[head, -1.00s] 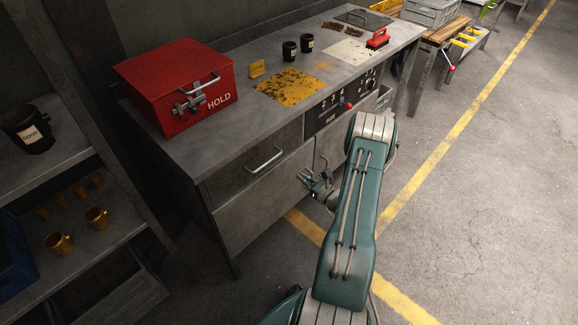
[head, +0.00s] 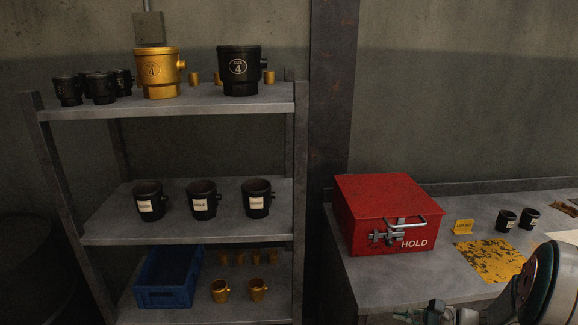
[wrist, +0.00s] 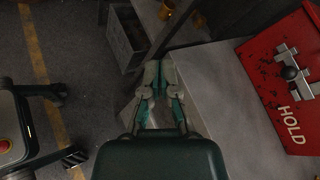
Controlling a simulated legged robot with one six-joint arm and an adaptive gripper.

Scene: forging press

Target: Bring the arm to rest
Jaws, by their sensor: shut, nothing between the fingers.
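My arm shows in the lower right corner of the head view. My gripper (head: 418,314) is at the bottom edge there, in front of the workbench (head: 378,285) and below the red HOLD box (head: 375,222). In the wrist view my gripper (wrist: 158,82) has its fingers together with nothing between them. It is beside the bench's grey top, with the red HOLD box to the right. The fingers appear apart from both. Most of the arm is outside the head view.
A metal shelf (head: 190,238) on the left carries black and yellow cups and a blue bin (head: 165,298). Bare floor (wrist: 85,45) shows left of the gripper.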

